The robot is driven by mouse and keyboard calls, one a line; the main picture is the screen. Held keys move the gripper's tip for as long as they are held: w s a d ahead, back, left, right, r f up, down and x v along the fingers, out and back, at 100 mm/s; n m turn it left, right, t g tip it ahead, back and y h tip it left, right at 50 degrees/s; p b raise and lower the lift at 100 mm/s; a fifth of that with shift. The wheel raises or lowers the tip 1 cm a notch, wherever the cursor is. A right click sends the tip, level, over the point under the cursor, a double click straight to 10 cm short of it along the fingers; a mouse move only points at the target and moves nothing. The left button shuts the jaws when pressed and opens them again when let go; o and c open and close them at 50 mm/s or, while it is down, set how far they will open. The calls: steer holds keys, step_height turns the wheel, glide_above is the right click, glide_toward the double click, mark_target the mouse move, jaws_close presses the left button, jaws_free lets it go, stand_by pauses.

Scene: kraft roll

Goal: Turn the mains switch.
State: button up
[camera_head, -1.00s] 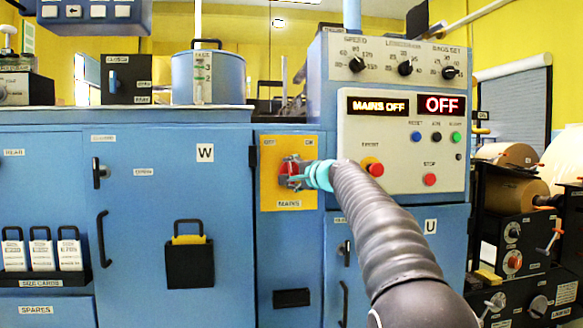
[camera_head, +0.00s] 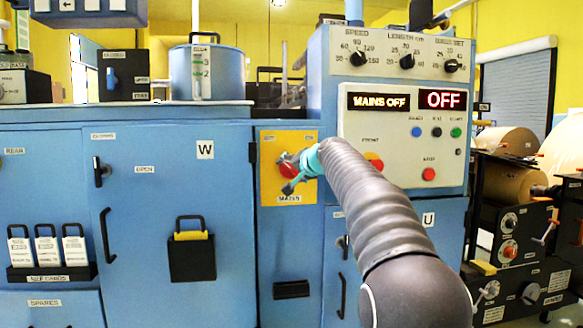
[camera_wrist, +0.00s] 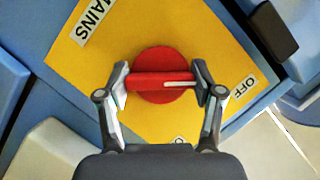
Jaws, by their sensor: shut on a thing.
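The mains switch (camera_head: 286,171) is a red knob on a yellow plate (camera_head: 305,140) on the blue machine. In the wrist view its round red base (camera_wrist: 158,56) carries a red bar handle (camera_wrist: 145,82) with a white line. The line points right, roughly towards the OFF label (camera_wrist: 245,88). The MAINS label (camera_wrist: 95,20) is at upper left, and a label at the bottom is mostly hidden. My gripper (camera_wrist: 161,82) is shut on the bar, one finger at each end. In the head view my gripper (camera_head: 290,173) is tilted and partly covers the knob.
The display (camera_head: 378,102) reads MAINS OFF, and a red display (camera_head: 443,99) beside it reads OFF. The control panel's buttons, including a red stop button (camera_head: 429,174), lie right of my arm. A black door handle (camera_head: 106,236) stands out on the left.

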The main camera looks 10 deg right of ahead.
stand_by(0.4)
steer(key=o, duration=1.1)
steer(key=shift+o, duration=0.2)
steer(key=v, duration=1.2)
steer(key=shift+f, duration=0.15)
